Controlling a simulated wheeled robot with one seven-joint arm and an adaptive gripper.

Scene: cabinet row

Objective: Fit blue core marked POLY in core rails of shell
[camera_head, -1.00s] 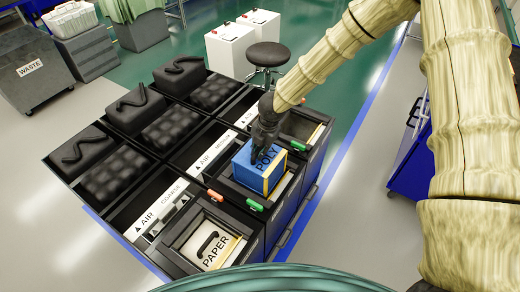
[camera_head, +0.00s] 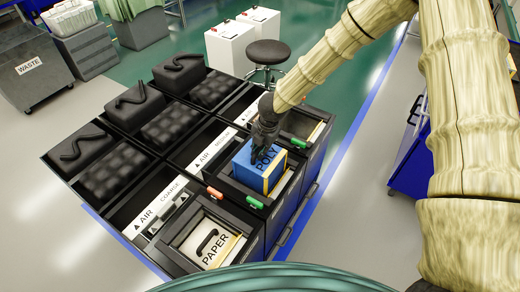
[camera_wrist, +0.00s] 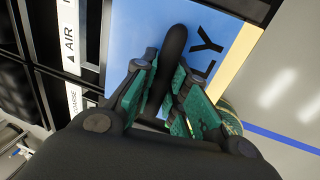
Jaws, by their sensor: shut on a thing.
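The blue core marked POLY (camera_head: 252,172) has a yellow front edge and a black handle on top. It stands in or just above the middle front opening of the black shell (camera_head: 236,188); how deep it sits I cannot tell. My gripper (camera_head: 262,146) is above it, shut on the black handle. The wrist view shows my gripper (camera_wrist: 172,100) with its green pads on both sides of the handle (camera_wrist: 174,55), over the blue top face (camera_wrist: 135,35). The core rails are hidden beneath the core.
A core marked PAPER (camera_head: 212,245) sits in the near left opening. An orange tab (camera_head: 215,193) and a green tab (camera_head: 254,202) lie on the shell frame. Black padded blocks (camera_head: 170,130) fill the rear. A stool (camera_head: 268,54) stands behind.

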